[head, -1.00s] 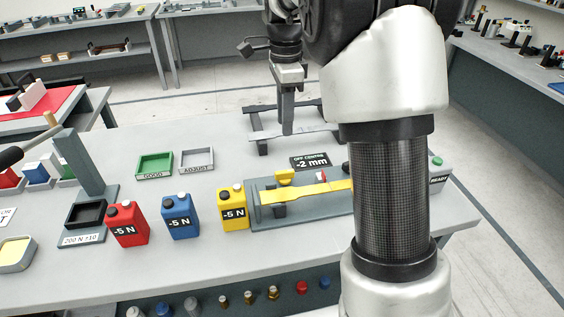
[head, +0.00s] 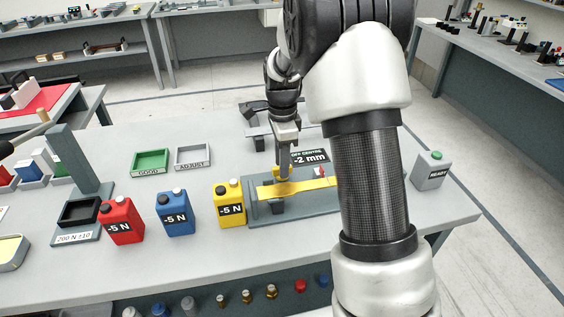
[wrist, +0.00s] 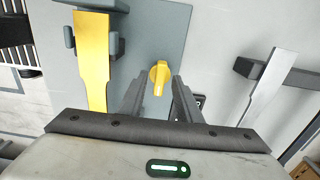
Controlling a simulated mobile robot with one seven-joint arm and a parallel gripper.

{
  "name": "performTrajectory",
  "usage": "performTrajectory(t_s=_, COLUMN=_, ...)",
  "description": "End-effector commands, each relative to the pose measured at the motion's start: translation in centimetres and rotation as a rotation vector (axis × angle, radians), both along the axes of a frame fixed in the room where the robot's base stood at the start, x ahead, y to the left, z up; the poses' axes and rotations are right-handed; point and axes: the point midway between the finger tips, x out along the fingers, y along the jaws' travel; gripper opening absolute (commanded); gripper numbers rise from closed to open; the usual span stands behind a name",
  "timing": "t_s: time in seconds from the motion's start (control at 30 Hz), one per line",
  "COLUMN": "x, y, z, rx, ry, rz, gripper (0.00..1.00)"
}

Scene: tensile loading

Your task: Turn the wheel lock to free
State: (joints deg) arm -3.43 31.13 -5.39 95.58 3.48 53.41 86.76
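The wheel lock appears to be the small yellow knob (wrist: 159,77) on the grey base plate (wrist: 205,22). In the wrist view its pointer faces toward my gripper. In the head view the knob (head: 279,173) is partly hidden behind my fingers. My gripper (head: 284,165) points down at it from above. In the wrist view my gripper (wrist: 159,88) is open, with one finger on each side of the knob and visible gaps. I cannot tell whether the fingertips reach down to its height. A yellow test strip (wrist: 92,60) lies beside the knob.
Red (head: 121,222), blue (head: 175,213) and yellow (head: 229,204) "-5 N" canisters stand left of the fixture. An "OFF CENTRE -2 mm" sign (head: 317,157) is close behind the knob. A silver strip (wrist: 267,85) rests on a dark rack. A READY button box (head: 430,170) stands right.

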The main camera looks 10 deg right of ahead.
Motion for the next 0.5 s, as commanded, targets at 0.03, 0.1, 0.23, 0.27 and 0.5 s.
performTrajectory(t_s=0.03, x=-0.01, y=0.00, z=-0.02, rx=0.000, ry=0.000, rz=0.000, gripper=0.31)
performTrajectory(t_s=0.1, x=-0.01, y=0.00, z=-0.01, rx=0.000, ry=0.000, rz=0.000, gripper=0.31)
performTrajectory(t_s=0.23, x=-0.01, y=0.00, z=0.00, rx=0.000, ry=0.000, rz=0.000, gripper=0.21)
performTrajectory(t_s=0.27, x=-0.01, y=0.01, z=0.00, rx=0.000, ry=0.001, rz=0.000, gripper=0.16)
performTrajectory(t_s=0.5, x=-0.01, y=0.01, z=0.02, rx=0.000, ry=0.001, rz=0.001, gripper=0.00)
